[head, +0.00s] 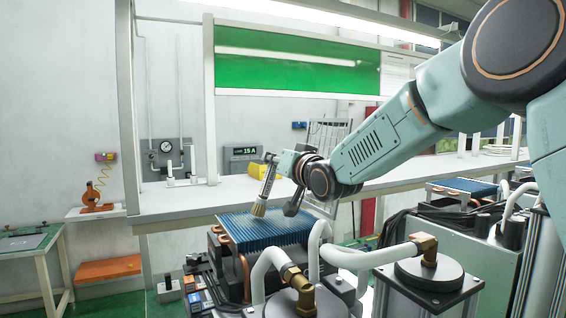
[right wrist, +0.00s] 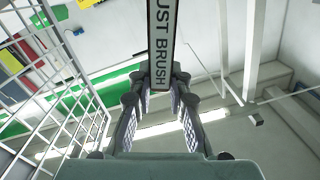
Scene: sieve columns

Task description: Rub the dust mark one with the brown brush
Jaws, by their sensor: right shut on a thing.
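My right gripper (head: 272,162) is shut on the handle of a brush (head: 267,180). The brush hangs tilted, with its pale brown bristles (head: 258,209) pointing down over the blue finned block (head: 265,232). The bristle tips are at or just above the fins near the back; I cannot tell if they touch. In the right wrist view the brush handle (right wrist: 162,40), lettered "UST BRUSH", stands between the gripper's fingers. I cannot clearly make out a dust mark on the fins. My left gripper is not in view.
White hoses with brass elbows (head: 297,277) rise in front of the finned block. A second blue finned block (head: 465,187) is at the right. A long white bench (head: 200,197) runs behind. An orange box (head: 108,269) lies at the left.

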